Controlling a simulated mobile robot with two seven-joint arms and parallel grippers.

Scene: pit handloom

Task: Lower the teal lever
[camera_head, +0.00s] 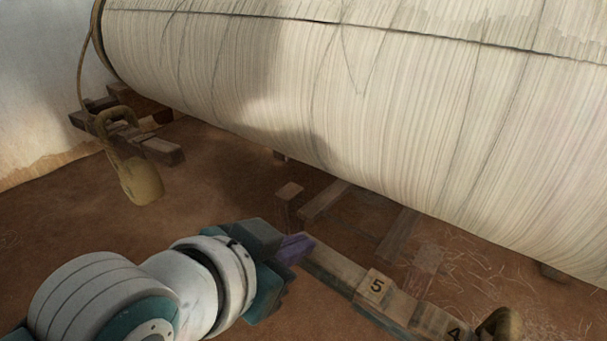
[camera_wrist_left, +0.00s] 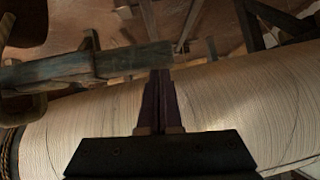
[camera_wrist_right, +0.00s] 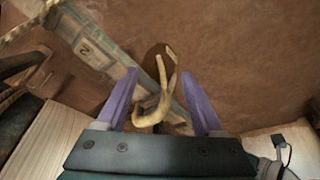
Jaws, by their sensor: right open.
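A wooden lever (camera_head: 345,268) with a block marked 5 runs down to the right in the head view. A greyish, faintly teal piece (camera_head: 430,316) lies beside it near a 4 mark; its colour is hard to tell. My left gripper (camera_head: 298,248) is at the far end of the lever. In the left wrist view its fingers (camera_wrist_left: 160,78) are together, with tips at the end of a grey-teal bar (camera_wrist_left: 80,66); contact is unclear. My right gripper (camera_wrist_right: 160,92) is open, with a curved tan hook (camera_wrist_right: 155,105) between its fingers. A blue-grey bar marked 2 (camera_wrist_right: 100,58) passes behind.
A large cream warp roll (camera_head: 350,110) fills the upper head view. A tan weight (camera_head: 138,180) hangs at the left near dark wooden blocks (camera_head: 155,147). Wooden posts (camera_head: 322,200) stand beneath the roll. Bare brown floor (camera_head: 80,230) is open at the left.

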